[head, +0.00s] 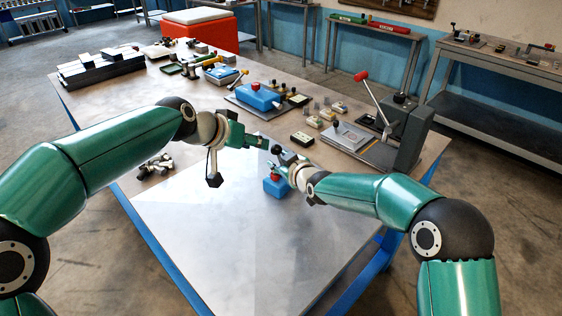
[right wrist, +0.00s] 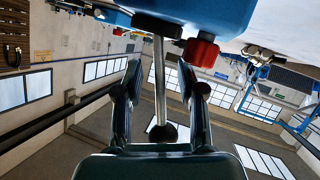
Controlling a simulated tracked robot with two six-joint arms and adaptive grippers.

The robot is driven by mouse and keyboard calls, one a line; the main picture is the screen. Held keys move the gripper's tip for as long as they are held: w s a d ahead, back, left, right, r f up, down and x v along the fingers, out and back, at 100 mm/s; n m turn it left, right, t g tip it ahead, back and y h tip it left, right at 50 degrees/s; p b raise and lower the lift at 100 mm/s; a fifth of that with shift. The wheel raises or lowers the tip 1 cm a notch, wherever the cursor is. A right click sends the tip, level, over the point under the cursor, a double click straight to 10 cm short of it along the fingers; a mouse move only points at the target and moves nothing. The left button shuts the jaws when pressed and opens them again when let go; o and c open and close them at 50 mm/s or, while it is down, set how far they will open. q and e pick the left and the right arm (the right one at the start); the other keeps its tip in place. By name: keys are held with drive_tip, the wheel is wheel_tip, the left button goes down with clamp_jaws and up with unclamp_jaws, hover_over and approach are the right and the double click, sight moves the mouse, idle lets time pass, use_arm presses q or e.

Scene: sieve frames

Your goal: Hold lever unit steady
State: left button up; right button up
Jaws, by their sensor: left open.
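The lever unit, a small blue box with a red part (head: 274,188), stands on the bare near part of the table in the head view. In the right wrist view its blue body (right wrist: 215,14) fills the top, with a red block and a metal lever rod (right wrist: 159,80) ending in a black knob. My right gripper (right wrist: 159,75) has its fingers apart on either side of the rod, with gaps showing; in the head view it (head: 284,158) partly covers the unit. My left gripper (head: 262,143) is open and empty, just behind and left of the unit.
Behind stand a blue device with a red knob (head: 258,97) and a grey lever press (head: 404,130) with a red-tipped handle. Small metal parts (head: 155,164) lie left, dark bars (head: 100,68) far left. The table's near surface (head: 235,240) is clear.

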clamp_jaws()
idle(2.0)
